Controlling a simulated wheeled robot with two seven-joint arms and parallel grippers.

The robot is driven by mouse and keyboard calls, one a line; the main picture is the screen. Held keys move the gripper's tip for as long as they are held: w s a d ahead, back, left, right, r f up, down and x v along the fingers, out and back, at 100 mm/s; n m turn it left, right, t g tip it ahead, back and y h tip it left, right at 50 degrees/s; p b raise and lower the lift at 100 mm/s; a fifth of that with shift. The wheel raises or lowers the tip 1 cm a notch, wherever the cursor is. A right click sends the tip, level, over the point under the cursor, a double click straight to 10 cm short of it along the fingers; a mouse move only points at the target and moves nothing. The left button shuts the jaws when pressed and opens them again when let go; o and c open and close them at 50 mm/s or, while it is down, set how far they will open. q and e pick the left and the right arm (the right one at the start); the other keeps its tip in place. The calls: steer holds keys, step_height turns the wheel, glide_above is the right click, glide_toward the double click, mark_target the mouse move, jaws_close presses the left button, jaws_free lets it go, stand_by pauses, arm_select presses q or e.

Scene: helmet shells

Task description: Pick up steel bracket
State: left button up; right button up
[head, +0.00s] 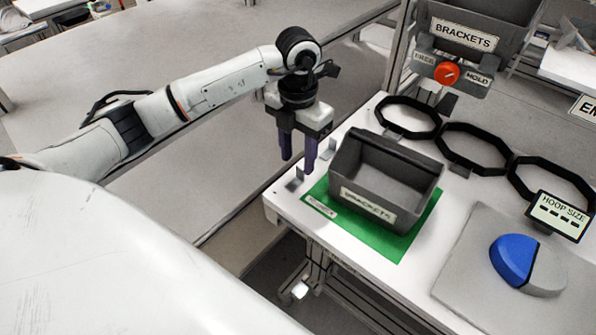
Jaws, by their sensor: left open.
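A small L-shaped steel bracket (294,180) lies on the white table at its left corner, beside the green mat. Another small grey bracket (327,150) is on the table behind it, close to the bin's left side. My left gripper (298,162) is open and points down just above the nearer bracket, with nothing seen between its purple fingers. Its fingertips look slightly above the bracket; I cannot tell the exact gap. My right gripper is out of view.
A grey bin labelled BRACKETS (365,203) stands on the green mat (405,243). Black octagonal hoops (472,128) lie behind it. A blue and grey shell (513,262) sits on a grey board at right. A BRACKETS dispenser (466,37) with a red knob (447,73) stands at the back.

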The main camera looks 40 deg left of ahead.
mark_target(300, 170)
arm_select(q)
steer(key=shift+w+f+p, duration=0.2)
steer(key=shift+f+p, duration=0.05)
steer(key=shift+f, duration=1.1)
steer(key=shift+w+f+p, duration=0.2)
steer(key=shift+f, duration=1.15)
jaws_close()
